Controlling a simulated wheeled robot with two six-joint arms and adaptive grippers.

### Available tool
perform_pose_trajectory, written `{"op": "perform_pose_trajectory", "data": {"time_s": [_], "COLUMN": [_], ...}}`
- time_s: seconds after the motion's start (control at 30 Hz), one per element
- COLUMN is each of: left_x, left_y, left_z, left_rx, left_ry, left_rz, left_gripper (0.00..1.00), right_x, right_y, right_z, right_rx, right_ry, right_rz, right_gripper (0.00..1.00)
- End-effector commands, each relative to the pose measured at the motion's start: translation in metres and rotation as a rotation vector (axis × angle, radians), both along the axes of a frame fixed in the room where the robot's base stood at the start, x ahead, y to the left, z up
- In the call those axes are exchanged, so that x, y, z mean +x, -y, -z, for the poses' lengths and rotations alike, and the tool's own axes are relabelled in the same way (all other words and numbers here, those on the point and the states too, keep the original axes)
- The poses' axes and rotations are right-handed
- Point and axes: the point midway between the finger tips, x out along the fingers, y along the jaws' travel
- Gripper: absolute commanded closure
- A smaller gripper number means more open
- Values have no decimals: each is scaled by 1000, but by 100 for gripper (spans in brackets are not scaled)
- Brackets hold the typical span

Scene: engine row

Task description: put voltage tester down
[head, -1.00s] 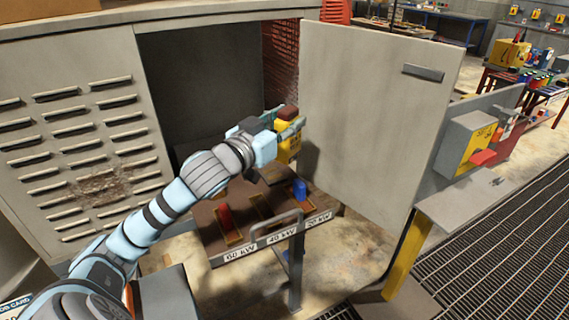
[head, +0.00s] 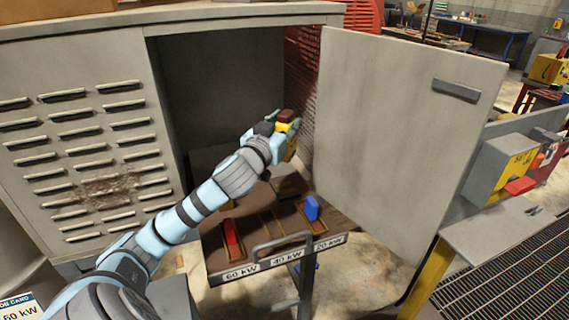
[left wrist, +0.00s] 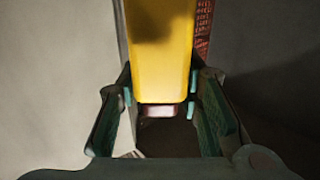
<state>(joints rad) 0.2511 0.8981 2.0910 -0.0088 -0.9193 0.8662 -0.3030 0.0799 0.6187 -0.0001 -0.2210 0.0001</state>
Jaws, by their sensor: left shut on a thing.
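The voltage tester (head: 291,146) is a yellow block with a dark red top. It is in my left gripper (head: 282,130), in front of the open cabinet. In the left wrist view the yellow body of the tester (left wrist: 160,50) fills the space between the two fingers of my left gripper (left wrist: 160,112), which are shut on it. The gripper and arm hide part of the tester in the head view. The tester is held above the back of a brown tray stand. My right gripper is not in view.
The brown tray (head: 272,215) has slots labelled 60, 40 and 20 kW. A red piece (head: 232,237) stands in the left slot and a blue piece (head: 311,208) in the right; the middle looks empty. The open cabinet door (head: 400,140) stands close on the right.

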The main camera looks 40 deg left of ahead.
Motion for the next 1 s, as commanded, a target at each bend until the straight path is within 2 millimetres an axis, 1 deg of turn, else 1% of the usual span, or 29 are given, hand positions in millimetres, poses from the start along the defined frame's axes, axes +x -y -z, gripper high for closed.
{"op": "perform_pose_trajectory", "data": {"time_s": [0.03, 0.13, 0.23, 0.37, 0.53, 0.6, 0.77, 0.8, 0.9, 1.0], "left_x": [0, -1, -1, -1, -1, -1, -1, -1, -1, -1], "left_y": [0, 0, -1, -1, -1, -1, -1, -1, -1, -1], "left_z": [14, 35, 50, 61, 96, 101, 101, 101, 101, 100], "left_rx": [1, 0, 0, 1, 0, 0, 1, 0, 0, 1], "left_ry": [-4, -3, -3, -1, -3, -1, -1, -2, -2, -1], "left_rz": [-1, -1, -2, -2, -3, -1, -1, -2, -2, -2], "left_gripper": [100, 100, 100, 100, 100, 100, 100, 62, 47, 47], "right_x": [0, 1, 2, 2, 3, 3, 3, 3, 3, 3], "right_y": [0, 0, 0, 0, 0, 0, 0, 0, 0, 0], "right_z": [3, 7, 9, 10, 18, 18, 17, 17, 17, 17], "right_rx": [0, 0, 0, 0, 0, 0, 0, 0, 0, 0], "right_ry": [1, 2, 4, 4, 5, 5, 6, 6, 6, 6], "right_rz": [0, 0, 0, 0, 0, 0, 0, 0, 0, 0], "right_gripper": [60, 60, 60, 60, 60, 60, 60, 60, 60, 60]}}
